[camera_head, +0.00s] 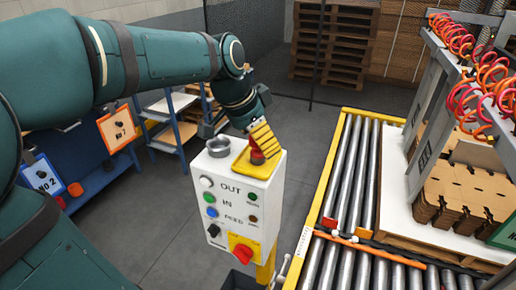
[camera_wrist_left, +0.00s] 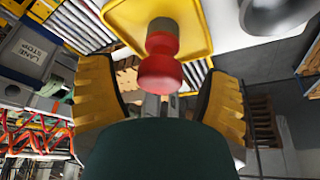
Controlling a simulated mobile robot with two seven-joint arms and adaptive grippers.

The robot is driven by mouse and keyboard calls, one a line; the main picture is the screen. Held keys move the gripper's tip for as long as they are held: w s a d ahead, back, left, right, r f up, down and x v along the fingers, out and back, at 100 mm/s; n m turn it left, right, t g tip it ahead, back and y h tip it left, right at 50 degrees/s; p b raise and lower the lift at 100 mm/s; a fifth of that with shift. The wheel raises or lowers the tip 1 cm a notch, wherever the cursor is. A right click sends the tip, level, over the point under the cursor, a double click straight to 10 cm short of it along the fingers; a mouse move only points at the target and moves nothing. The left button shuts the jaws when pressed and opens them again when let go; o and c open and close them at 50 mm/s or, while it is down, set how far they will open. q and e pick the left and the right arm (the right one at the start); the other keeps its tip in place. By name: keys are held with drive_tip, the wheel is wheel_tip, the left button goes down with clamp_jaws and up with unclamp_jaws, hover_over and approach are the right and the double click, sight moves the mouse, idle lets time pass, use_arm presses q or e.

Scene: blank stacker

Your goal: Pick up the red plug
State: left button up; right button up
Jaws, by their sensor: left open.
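The red plug (camera_head: 257,156) stands on a yellow plate (camera_head: 245,167) on top of a white control box (camera_head: 231,198). My left gripper (camera_head: 263,139) is at the plug, with its yellow fingers partly covering it in the head view. In the left wrist view the plug (camera_wrist_left: 161,68) has a red knobbed body with a grey-brown end against the yellow plate. The left gripper's fingers (camera_wrist_left: 160,95) are spread wide on both sides of the plug, with gaps visible. My right gripper is not in view.
A grey metal ring or cup (camera_head: 218,147) sits on the box top, left of the plate. The box front has several buttons and a red knob on yellow (camera_head: 243,250). A roller conveyor (camera_head: 346,180) with a yellow edge runs to the right. Open grey floor lies behind.

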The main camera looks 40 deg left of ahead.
use_arm(q)
drive_tip(key=shift+w+d+f, duration=0.1)
drive_tip(key=shift+w+f, duration=0.1)
drive_tip(key=shift+f, duration=0.4)
drive_tip(key=c, duration=1.3)
